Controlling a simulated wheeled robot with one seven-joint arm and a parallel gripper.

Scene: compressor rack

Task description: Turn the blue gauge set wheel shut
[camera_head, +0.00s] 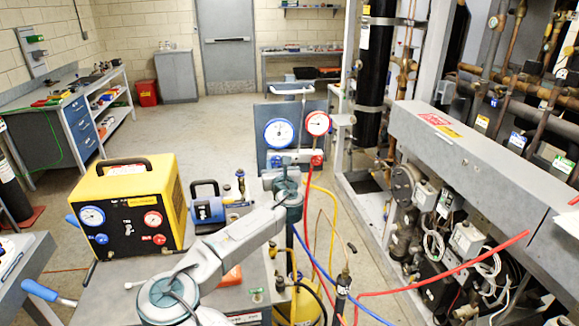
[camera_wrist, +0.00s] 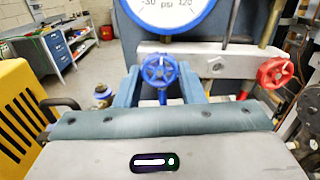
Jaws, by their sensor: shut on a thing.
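The blue wheel (camera_wrist: 160,70) of the gauge set is in the middle of the wrist view, below a large dial gauge (camera_wrist: 165,12). My gripper (camera_wrist: 161,84) is shut on the blue wheel, with one finger on each side of it. The red wheel (camera_wrist: 275,71) is to the right on the same pale manifold (camera_wrist: 215,57), apart from my fingers. In the head view, the gauge set shows a blue-rimmed gauge (camera_head: 279,133) and a red-rimmed gauge (camera_head: 317,123) on a grey-blue panel (camera_head: 262,113). There my arm's end hides the blue wheel.
A yellow machine (camera_head: 127,208) with its own gauges stands to the left of my arm. Red, blue and yellow hoses (camera_head: 322,268) hang below the gauge set. The compressor rack (camera_head: 480,165) with pipes fills the right side. Open floor (camera_head: 160,135) lies behind.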

